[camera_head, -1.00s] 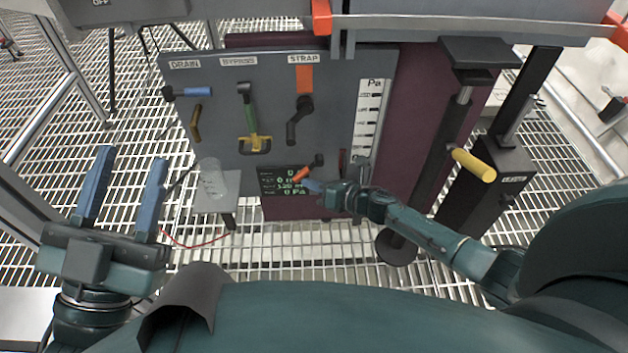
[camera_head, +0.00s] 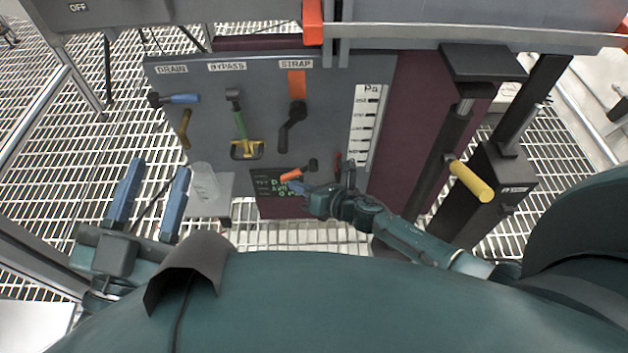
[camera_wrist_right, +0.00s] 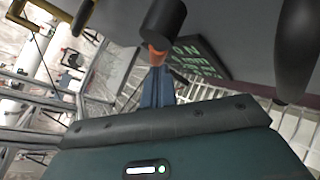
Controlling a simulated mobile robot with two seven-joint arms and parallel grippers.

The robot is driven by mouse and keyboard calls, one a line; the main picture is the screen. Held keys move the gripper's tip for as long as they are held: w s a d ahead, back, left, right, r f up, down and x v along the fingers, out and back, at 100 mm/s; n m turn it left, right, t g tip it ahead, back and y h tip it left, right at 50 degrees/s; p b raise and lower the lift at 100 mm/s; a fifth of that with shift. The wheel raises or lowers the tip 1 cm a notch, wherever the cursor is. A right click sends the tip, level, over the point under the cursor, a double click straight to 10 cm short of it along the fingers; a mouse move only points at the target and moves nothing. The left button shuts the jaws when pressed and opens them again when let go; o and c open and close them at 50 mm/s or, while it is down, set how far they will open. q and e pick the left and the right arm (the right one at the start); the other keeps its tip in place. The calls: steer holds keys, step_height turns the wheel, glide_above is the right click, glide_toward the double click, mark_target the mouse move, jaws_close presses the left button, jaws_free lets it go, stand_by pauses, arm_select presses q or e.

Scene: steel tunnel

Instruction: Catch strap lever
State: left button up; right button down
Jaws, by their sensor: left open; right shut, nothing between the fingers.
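The black STRAP lever (camera_head: 291,124) hangs from its hub under the STRAP label on the grey panel, its handle slanting down-left. An orange strip (camera_head: 297,84) runs above the hub. Lower down, a short orange-handled lever with a black hub (camera_head: 312,165) sits on the panel. My right gripper (camera_head: 291,186) is beside this orange handle, below the STRAP lever. In the right wrist view its blue fingers (camera_wrist_right: 156,88) are together, with the orange handle (camera_wrist_right: 156,54) just beyond their tips; contact is unclear. My left gripper (camera_head: 158,172) is open and empty, left of the panel.
A clear beaker (camera_head: 205,182) stands on a small shelf. A yellow handle (camera_head: 471,180) sticks out at right. A grey rail crosses the top.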

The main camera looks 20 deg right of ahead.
steer(key=shift+w+a+r, duration=0.1)
steer(key=shift+a+r, duration=0.25)
steer(key=shift+r, duration=0.1)
arm_select(q)
steer(key=shift+s+d+f+n+g+y+p, duration=0.1)
steer(key=shift+s+f+n+g+y+p, duration=0.1)
steer(key=shift+f+n, duration=0.15)
steer(key=shift+s+f+n+g+y+p, duration=0.1)
steer(key=shift+f+n+y+p, duration=0.15)
steer(key=shift+f, duration=0.2)
arm_select(e)
steer(key=shift+w+a+r, duration=0.1)
steer(key=shift+a+r, duration=0.3)
steer(key=shift+r, duration=0.15)
arm_select(q)
steer(key=shift+r, duration=0.1)
steer(key=shift+s, duration=0.1)
arm_select(e)
steer(key=shift+f, duration=0.1)
